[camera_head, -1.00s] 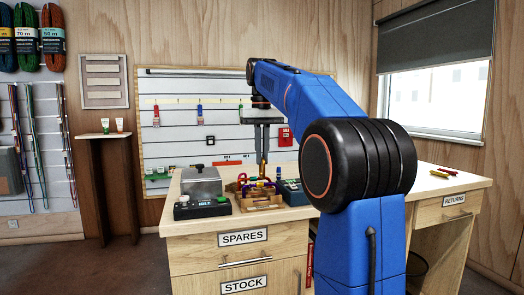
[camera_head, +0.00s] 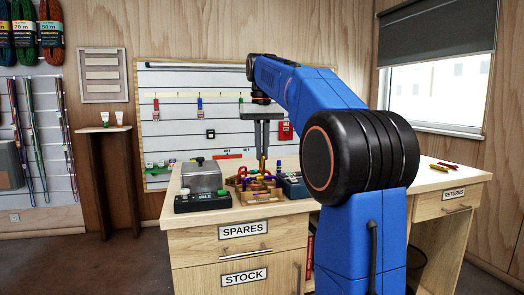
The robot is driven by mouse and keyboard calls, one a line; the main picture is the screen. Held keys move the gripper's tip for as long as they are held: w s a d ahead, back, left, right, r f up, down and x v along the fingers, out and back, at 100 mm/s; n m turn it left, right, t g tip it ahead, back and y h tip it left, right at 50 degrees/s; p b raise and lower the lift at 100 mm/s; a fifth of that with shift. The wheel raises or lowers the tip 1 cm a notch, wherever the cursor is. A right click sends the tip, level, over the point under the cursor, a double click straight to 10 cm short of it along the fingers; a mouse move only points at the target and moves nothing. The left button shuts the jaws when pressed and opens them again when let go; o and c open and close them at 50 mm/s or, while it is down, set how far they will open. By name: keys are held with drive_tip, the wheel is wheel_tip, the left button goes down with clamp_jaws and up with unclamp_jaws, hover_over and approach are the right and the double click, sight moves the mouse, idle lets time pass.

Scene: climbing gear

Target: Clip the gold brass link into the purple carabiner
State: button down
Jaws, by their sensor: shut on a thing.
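My gripper (camera_head: 263,154) points straight down above the wooden rack on the bench. Its jaws are shut on a small gold piece, which looks like the gold brass link (camera_head: 263,166), hanging upright from the fingertips. A small purple piece, probably the purple carabiner (camera_head: 278,171), shows just right of the link at the rack. I cannot tell whether the link touches or passes through it; the parts are too small and crowded.
The wooden rack (camera_head: 262,197) holds several coloured pieces. A grey-lidded box (camera_head: 201,176) and a dark device (camera_head: 203,202) stand to its left, another dark device (camera_head: 294,186) to its right. Red and yellow items (camera_head: 443,167) lie on the clear right part of the bench.

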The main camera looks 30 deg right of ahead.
drive_tip(key=shift+f, duration=1.45)
idle(1.4)
drive_tip(key=shift+s+d+f, duration=0.1)
drive_tip(key=shift+s+d, duration=0.2)
drive_tip(key=shift+d, duration=0.65)
drive_tip(key=shift+s+d+f, duration=0.1)
drive_tip(key=shift+s+d, duration=0.15)
drive_tip(key=shift+d, duration=0.65)
idle(1.5)
drive_tip(key=c, duration=1.6)
unclamp_jaws()
drive_tip(key=shift+r, duration=0.35)
